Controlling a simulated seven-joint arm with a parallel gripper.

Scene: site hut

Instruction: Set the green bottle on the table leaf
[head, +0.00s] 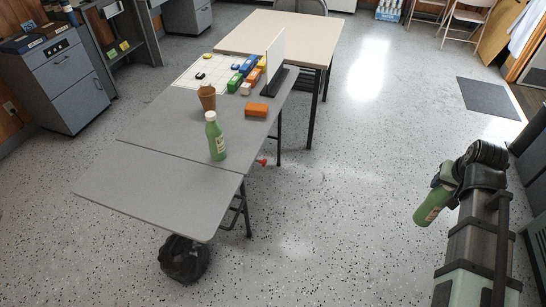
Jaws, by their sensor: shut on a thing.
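My gripper (441,186) is at the right of the head view, well away from the table and over the floor. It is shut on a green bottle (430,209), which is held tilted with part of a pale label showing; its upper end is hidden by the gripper. The table leaf (150,190) is the grey front panel of the grey table (165,125), and its top is bare. A second green bottle (216,140) with a pale cap and label stands upright on the main tabletop, just behind the seam with the leaf.
A brown cup (207,97), an orange block (257,110), an upright white panel (274,60) and several coloured blocks stand farther back. A dark bag (183,259) sits on the floor below the leaf. The floor between table and arm is open.

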